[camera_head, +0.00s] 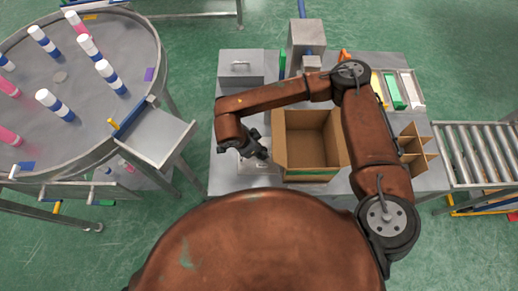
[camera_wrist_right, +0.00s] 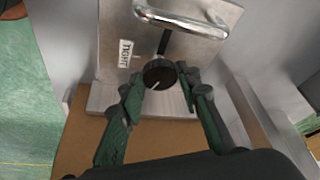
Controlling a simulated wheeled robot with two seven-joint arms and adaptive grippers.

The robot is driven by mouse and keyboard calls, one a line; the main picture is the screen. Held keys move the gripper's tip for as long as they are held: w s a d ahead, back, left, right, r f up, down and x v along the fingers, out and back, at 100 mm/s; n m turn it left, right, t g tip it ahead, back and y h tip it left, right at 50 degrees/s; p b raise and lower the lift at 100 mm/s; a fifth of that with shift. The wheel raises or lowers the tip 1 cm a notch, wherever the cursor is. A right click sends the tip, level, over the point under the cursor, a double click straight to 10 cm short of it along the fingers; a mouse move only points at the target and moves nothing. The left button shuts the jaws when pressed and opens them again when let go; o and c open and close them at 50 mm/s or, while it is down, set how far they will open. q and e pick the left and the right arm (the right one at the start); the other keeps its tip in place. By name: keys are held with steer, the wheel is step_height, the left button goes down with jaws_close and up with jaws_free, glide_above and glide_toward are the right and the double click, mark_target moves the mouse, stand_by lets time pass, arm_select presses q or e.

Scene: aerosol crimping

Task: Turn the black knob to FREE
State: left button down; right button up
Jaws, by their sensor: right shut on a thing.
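The black knob (camera_wrist_right: 158,73) sits on a grey metal panel (camera_wrist_right: 105,60) in the right wrist view. A pale mark on its face points down and to the left. A white label (camera_wrist_right: 126,53) left of the knob appears to read TIGHT; I see no FREE label. My right gripper (camera_wrist_right: 161,78) has one finger on each side of the knob and is shut on it. In the head view my right gripper (camera_head: 262,154) reaches down left of the cardboard box, and the knob cannot be made out there. My left gripper is not in view.
A metal handle (camera_wrist_right: 182,20) stands out above the knob. An open cardboard box (camera_head: 307,135) is close beside my right gripper. A round table (camera_head: 70,90) with several bottles stands at the left. A roller conveyor (camera_head: 480,160) is at the right.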

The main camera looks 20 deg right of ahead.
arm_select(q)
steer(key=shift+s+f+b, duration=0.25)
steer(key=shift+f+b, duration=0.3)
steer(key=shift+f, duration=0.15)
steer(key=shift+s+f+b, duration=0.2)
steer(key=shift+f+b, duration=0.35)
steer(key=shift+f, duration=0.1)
arm_select(e)
steer(key=shift+s+d+n+t+y, duration=0.15)
steer(key=shift+n+t, duration=0.2)
steer(key=shift+n, duration=0.7)
steer(key=shift+a+n+t+y, duration=0.15)
steer(key=shift+n+t, duration=0.2)
steer(key=shift+n, duration=0.7)
steer(key=shift+d, duration=0.1)
steer(key=o, duration=1.2)
steer(key=shift+c, duration=0.2)
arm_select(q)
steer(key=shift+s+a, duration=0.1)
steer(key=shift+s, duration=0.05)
arm_select(e)
steer(key=shift+r, duration=0.1)
steer(key=v, duration=1.1)
steer(key=shift+r, duration=0.4)
steer(key=shift+s, duration=0.15)
